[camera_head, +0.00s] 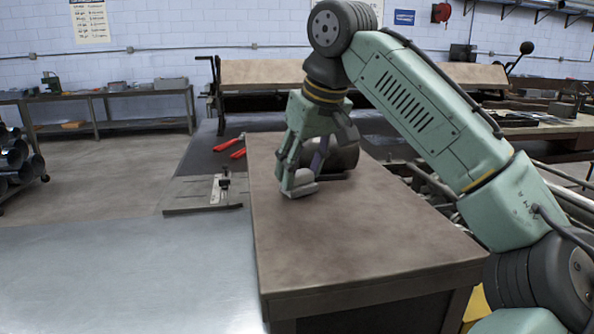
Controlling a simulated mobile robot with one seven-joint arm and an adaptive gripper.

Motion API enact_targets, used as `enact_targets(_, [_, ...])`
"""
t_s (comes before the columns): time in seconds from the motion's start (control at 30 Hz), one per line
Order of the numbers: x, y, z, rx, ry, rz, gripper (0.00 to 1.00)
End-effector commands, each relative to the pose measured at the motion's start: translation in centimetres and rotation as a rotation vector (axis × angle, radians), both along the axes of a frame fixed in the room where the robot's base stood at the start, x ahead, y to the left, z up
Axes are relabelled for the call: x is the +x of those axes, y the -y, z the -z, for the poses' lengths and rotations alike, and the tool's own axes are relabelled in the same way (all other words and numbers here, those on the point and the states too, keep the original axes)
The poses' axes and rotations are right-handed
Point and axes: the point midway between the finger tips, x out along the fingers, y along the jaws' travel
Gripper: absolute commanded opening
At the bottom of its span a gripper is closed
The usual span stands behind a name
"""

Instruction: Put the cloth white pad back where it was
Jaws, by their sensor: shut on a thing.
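My gripper (302,185) is over the brown-topped workbench (350,235), toward its far left part, pointing down. It is shut on a small pale grey-white pad (302,190), which shows at the fingertips close to the bench top. I cannot tell whether the pad touches the surface. The fingers hide part of the pad.
A dark grey cylinder (343,157) lies right behind my gripper on the bench. Red-handled tools (230,143) and a metal square-like tool (218,192) lie to the left. The near part of the bench top is clear. A shelf table (110,93) stands at the back left.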

Motion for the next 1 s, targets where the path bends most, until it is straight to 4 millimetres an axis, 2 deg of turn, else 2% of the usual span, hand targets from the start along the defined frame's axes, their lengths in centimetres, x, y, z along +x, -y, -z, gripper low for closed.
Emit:
enact_targets(0.1, [-0.11,0.09,0.95,0.000,0.005,-0.001,0.18])
enact_targets(0.33, [-0.07,0.04,0.96,0.001,0.005,-0.001,0.18])
enact_targets(0.37, [-0.08,0.05,0.98,0.001,0.005,-0.001,0.46])
enact_targets(0.63, [-0.08,0.05,0.97,0.001,0.004,-0.001,0.64])
enact_targets(1.0, [-0.18,0.13,0.57,0.001,0.005,-0.001,0.65])
